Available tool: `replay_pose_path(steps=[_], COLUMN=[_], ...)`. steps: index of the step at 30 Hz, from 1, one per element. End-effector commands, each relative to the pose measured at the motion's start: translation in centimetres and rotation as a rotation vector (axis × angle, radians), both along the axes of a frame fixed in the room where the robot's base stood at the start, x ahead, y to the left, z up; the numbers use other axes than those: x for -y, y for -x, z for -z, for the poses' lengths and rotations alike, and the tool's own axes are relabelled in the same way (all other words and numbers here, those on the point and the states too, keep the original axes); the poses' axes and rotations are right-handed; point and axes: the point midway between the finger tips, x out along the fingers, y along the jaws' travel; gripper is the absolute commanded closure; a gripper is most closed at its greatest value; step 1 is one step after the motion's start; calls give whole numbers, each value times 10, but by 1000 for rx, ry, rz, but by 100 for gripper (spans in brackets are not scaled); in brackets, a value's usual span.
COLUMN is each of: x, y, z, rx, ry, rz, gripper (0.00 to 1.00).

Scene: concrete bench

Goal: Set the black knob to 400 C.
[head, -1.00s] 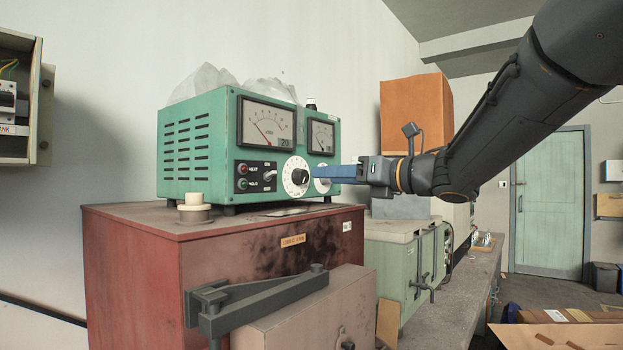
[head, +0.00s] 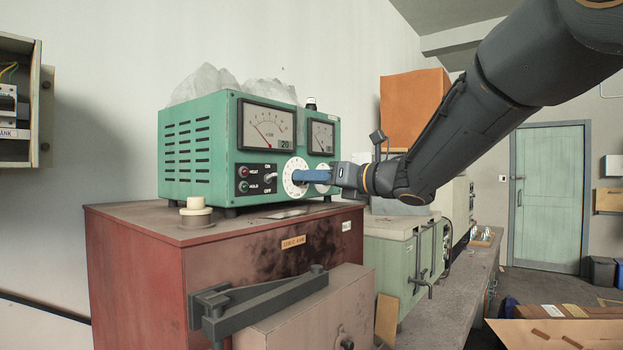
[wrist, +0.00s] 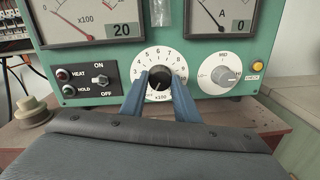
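The black knob (wrist: 159,79) sits at the centre of a white dial marked x100 (wrist: 172,59) on the front of a green control box (head: 200,150). In the head view the knob is hidden behind my gripper (head: 300,176). The knob's pointer is too small to read. The larger meter's display (wrist: 122,30) shows 20.
A second, grey knob (wrist: 224,75) is to the right of the dial. The ON/OFF switch (wrist: 101,79) and the HEAT and HOLD lamps are to the left. The box stands on a reddish-brown cabinet (head: 130,250), with a cream round object (head: 196,210) near its edge.

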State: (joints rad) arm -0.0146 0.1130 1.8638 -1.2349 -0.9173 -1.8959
Motion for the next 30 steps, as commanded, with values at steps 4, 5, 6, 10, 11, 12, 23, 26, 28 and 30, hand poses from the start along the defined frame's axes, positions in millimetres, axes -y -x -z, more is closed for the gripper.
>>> replay_pose_path(steps=[4, 5, 6, 10, 11, 12, 23, 26, 28, 30], x=[0, 0, 0, 0, 0, 0, 1, 1, 1, 1], y=[0, 0, 0, 0, 0, 0, 0, -1, -1, -1], z=[0, 0, 0, 0, 0, 0, 0, -1, -1, -1], rx=[-1, -2, -4, -23, -31, -43, -250, -326, -379, -433], ry=[-1, -1, -3, -18, -24, -34, -194, -254, -295, -336], rz=[0, 0, 0, 1, 1, 1, 0, 0, 0, 1], gripper=[94, 94, 94, 94, 94, 94, 94, 94, 94, 94])
